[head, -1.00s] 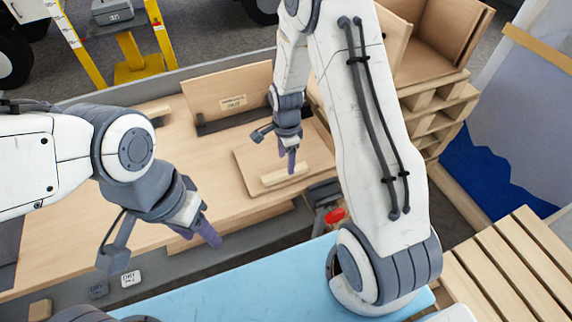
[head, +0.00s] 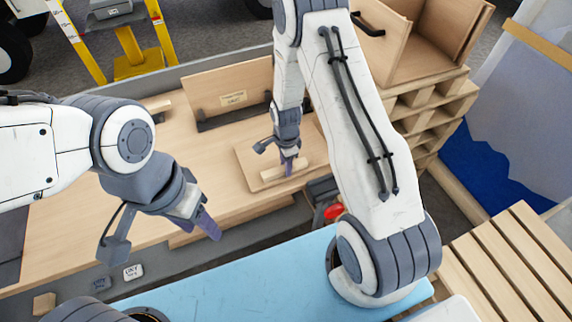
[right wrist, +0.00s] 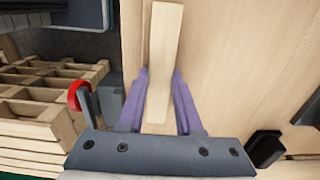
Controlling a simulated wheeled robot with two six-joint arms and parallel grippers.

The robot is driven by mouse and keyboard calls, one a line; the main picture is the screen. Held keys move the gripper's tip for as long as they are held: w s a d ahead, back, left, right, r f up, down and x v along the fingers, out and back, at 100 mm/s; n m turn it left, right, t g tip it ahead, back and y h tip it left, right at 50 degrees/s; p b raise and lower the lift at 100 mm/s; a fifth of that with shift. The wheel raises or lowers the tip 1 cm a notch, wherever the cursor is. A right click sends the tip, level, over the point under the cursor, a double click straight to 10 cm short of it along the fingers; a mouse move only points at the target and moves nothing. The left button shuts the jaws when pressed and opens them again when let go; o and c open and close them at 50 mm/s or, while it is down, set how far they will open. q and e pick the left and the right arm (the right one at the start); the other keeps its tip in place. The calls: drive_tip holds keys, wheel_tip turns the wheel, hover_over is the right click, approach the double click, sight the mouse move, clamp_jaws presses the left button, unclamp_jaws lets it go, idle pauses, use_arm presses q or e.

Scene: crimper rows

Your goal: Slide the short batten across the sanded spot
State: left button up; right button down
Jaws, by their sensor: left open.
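The short batten (head: 270,176), a pale wooden strip, lies on a square wooden board (head: 250,160) on the bench. My right gripper (head: 288,165) is down at the batten, its purple fingers pointing downward. In the right wrist view the batten (right wrist: 165,55) runs lengthwise between the two fingers (right wrist: 160,78). The fingertips are very close to its sides; I cannot tell whether they press on it. My left gripper (head: 206,222) is open and empty above the bench's front edge.
An upright wooden panel with a label (head: 232,88) stands behind the board. A red-topped clamp-like item (head: 334,211) is at the bench's front edge. Stacked pallets (head: 420,125) carry an open wooden box on the right. The bench left of the board is mostly clear.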

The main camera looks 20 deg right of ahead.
sight(272, 144)
drive_tip(key=shift+w+a+b, duration=0.1)
drive_tip(key=shift+w+b, duration=0.45)
drive_tip(key=shift+w, duration=2.35)
drive_tip(key=shift+w+a+b, duration=0.15)
drive_tip(key=shift+w+b, duration=0.85)
drive_tip(key=shift+w, duration=2.1)
drive_tip(key=c, duration=0.5)
unclamp_jaws()
drive_tip(key=shift+r, duration=0.1)
wheel_tip(272, 144, up, 12)
